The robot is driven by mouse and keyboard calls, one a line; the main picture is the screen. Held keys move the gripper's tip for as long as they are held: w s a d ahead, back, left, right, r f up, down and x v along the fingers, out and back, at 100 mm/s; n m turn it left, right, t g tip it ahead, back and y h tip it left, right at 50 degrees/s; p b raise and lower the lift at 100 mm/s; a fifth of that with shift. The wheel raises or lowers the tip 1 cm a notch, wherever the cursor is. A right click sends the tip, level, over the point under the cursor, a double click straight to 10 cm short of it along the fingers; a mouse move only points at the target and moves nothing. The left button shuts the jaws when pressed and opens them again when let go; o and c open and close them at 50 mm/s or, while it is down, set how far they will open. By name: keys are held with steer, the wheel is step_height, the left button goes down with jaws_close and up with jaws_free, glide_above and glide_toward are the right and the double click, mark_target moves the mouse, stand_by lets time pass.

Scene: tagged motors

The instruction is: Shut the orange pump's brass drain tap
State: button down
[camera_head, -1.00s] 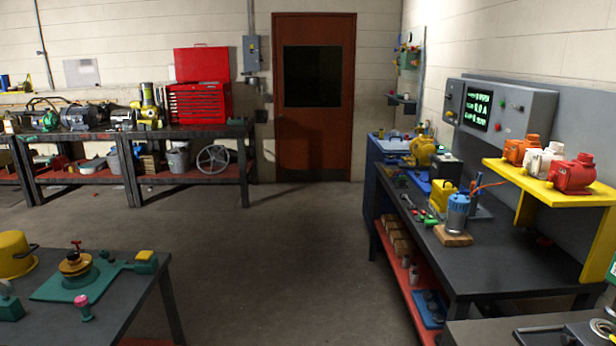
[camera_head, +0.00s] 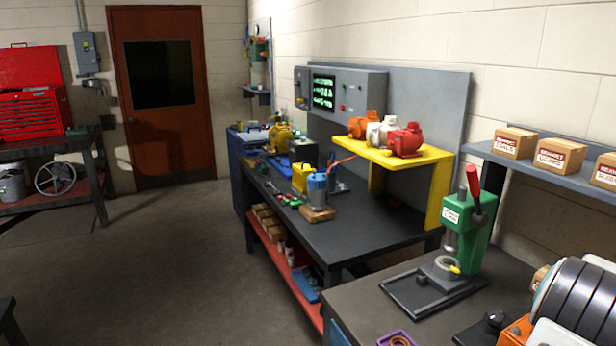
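An orange pump (camera_head: 367,124) stands on the yellow shelf (camera_head: 388,156) above the dark workbench, at the left end of a row. A white pump (camera_head: 383,132) and a red pump (camera_head: 406,141) stand to its right, and the white one partly covers it. It is small at this distance, and I cannot make out a brass drain tap on it. My gripper is not in view.
The dark workbench (camera_head: 345,235) holds a blue motor (camera_head: 317,188) on a wooden block. Nearer, a green press (camera_head: 466,230) stands on a grey bench. The floor (camera_head: 170,270) left of the benches is clear. A red door (camera_head: 165,95) is behind.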

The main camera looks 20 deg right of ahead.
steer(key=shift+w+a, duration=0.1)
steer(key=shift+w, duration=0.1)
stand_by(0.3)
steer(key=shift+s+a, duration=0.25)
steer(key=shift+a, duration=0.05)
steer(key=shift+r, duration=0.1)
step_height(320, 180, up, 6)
steer(key=p, duration=0.4)
stand_by(0.3)
